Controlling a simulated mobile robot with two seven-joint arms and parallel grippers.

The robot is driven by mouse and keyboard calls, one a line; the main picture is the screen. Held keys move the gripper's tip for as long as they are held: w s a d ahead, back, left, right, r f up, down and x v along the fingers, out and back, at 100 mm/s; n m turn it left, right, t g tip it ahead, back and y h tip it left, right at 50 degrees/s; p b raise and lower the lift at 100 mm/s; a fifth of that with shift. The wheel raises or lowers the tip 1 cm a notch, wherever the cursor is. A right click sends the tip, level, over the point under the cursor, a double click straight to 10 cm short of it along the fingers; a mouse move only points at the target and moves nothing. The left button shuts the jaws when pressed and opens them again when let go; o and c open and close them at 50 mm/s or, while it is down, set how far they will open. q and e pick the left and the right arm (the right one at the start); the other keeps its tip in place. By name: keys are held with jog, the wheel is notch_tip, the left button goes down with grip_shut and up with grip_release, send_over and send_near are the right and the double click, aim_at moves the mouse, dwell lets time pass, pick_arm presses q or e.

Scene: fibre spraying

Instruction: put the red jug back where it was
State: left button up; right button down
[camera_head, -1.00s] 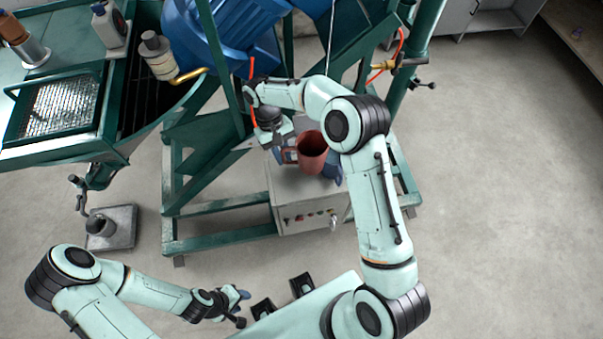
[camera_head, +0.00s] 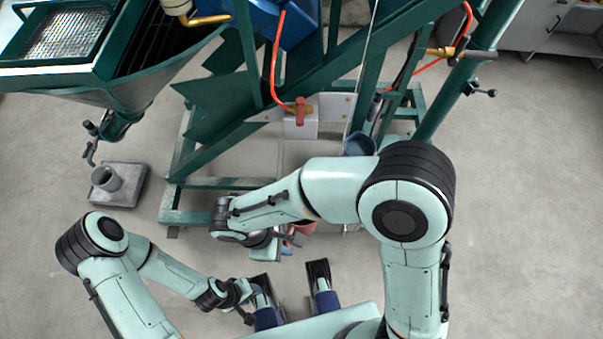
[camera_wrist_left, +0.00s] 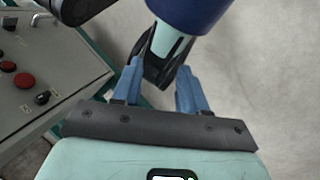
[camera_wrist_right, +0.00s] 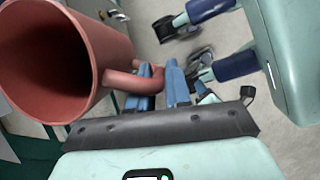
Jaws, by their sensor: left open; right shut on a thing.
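The red jug (camera_wrist_right: 75,55) fills the left of the right wrist view, its open mouth towards the camera. Its handle is between the blue fingers of my right gripper (camera_wrist_right: 160,78), which is shut on it. In the head view only a small part of the jug (camera_head: 303,227) shows; my right forearm and gripper (camera_head: 284,247) hide the rest. It is held in front of the green frame. My left gripper (camera_wrist_left: 158,88) is open and empty, low at the front left of the head view.
A blue container (camera_head: 359,143) stands behind my right elbow. A red-handled valve (camera_head: 300,112) with an orange hose hangs above. A control box (camera_wrist_left: 35,75) with red buttons shows in the left wrist view. A grey block with a cup (camera_head: 107,180) lies on open floor at left.

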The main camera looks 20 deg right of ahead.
jog(key=shift+f, duration=0.2)
jog(key=w+d, duration=0.3)
jog(key=w, duration=0.6)
jog(key=w+d, duration=0.2)
jog(key=w, duration=0.7)
jog(key=shift+n, duration=0.3)
jog(key=f, duration=0.2)
jog(key=f+b, duration=0.1)
jog(key=f, duration=0.1)
jog(key=f+b, duration=0.1)
jog(key=f, duration=0.1)
jog(key=shift+w+d+f, duration=0.1)
jog(key=shift+d+f, duration=0.1)
jog(key=shift+d, duration=0.05)
jog(key=shift+w+f+b, duration=0.2)
jog(key=shift+f+b, duration=0.1)
jog(key=shift+b, duration=0.05)
pick_arm(q)
jog(key=shift+t+y, duration=0.3)
jog(key=shift+t, duration=0.3)
jog(key=w+f, duration=0.1)
jog(key=w+a+f, duration=0.1)
jog(key=w+f, duration=0.1)
jog(key=shift+w+a+f, duration=0.2)
jog(key=shift+w, duration=0.05)
pick_arm(e)
jog(key=shift+r, duration=0.1)
